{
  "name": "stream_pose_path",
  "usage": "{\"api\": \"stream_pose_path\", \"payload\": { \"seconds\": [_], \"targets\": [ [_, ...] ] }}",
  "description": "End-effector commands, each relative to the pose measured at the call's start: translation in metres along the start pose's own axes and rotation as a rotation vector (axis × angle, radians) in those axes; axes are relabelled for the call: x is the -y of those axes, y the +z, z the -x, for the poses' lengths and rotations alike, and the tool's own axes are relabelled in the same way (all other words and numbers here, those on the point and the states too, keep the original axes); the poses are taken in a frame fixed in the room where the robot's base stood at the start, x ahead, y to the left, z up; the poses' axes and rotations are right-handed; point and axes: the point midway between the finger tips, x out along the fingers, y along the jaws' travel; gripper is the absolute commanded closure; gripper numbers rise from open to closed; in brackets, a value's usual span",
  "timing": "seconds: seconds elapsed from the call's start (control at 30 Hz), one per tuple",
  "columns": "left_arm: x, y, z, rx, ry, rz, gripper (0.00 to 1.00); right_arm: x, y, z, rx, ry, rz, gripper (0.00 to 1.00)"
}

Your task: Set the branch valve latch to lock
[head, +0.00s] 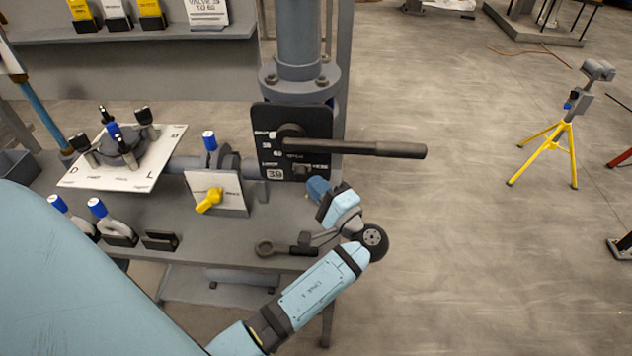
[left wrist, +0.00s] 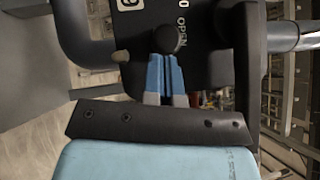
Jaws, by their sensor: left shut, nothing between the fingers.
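The black valve plate (head: 291,120), marked 39, stands upright below the flange. A long dark lever (head: 370,149) points right from its hub. A small dark block (head: 302,169), perhaps the latch, sits low on the plate beside small lettering; its setting is too small to read. My left gripper (head: 318,188) is shut, just below the plate's lower right corner. In the left wrist view its blue fingers (left wrist: 164,78) point at a dark round knob (left wrist: 166,40) near the word OPEN; whether they touch it I cannot tell. My right gripper is not in view.
A yellow tripod (head: 549,148) stands on open floor at the right.

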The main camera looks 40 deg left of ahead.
Motion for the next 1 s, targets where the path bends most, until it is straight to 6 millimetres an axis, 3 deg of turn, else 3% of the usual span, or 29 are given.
{"api": "stream_pose_path", "payload": {
  "seconds": [0.43,0.7,1.0],
  "targets": [
    [0.000,0.002,0.000,0.001,0.000,0.000,1.00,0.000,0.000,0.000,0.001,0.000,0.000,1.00],
    [-0.008,0.024,-0.022,0.001,0.000,-0.001,1.00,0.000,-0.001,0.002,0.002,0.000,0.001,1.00],
    [-0.008,0.024,-0.024,0.002,0.000,0.000,1.00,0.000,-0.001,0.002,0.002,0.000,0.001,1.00]
  ]
}}
